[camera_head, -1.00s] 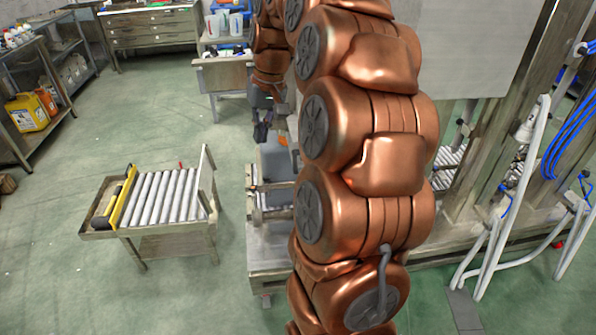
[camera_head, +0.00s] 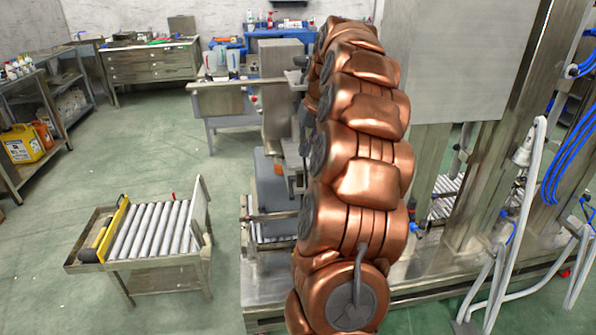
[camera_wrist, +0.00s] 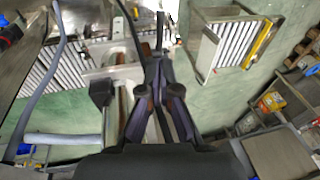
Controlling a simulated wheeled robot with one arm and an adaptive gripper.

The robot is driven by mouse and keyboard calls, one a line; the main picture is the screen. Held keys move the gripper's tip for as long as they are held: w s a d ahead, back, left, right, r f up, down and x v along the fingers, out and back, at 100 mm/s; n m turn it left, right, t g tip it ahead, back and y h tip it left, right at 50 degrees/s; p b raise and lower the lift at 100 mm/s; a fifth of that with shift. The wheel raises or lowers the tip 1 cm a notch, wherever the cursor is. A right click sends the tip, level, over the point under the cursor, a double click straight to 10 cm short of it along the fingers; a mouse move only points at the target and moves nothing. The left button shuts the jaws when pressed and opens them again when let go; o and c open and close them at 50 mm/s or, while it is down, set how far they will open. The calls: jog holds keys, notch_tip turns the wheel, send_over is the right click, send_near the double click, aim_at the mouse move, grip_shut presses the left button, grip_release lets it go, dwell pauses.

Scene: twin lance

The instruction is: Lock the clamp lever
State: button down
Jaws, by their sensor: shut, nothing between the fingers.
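My gripper (camera_wrist: 160,72) shows in the wrist view with its two dark fingers together and nothing between them. Its tips lie over a pale metal plate and bracket (camera_wrist: 110,73) of the machine. I cannot tell whether they touch it. I cannot make out the clamp lever for certain in either view. A grey metal column (camera_head: 283,95) and a grey box-shaped part (camera_head: 272,195) show just left of my arm.
A roller cart with a yellow bar (camera_head: 118,228) stands at left, and also shows in the wrist view (camera_wrist: 262,42). A shelf with a yellow container (camera_head: 22,145) stands farther left. Green floor between cart and shelf is clear.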

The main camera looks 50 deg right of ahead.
aim_at(292, 191)
jog(key=p+x, duration=0.2)
jog(key=x, duration=1.1)
jog(key=shift+f, duration=0.4)
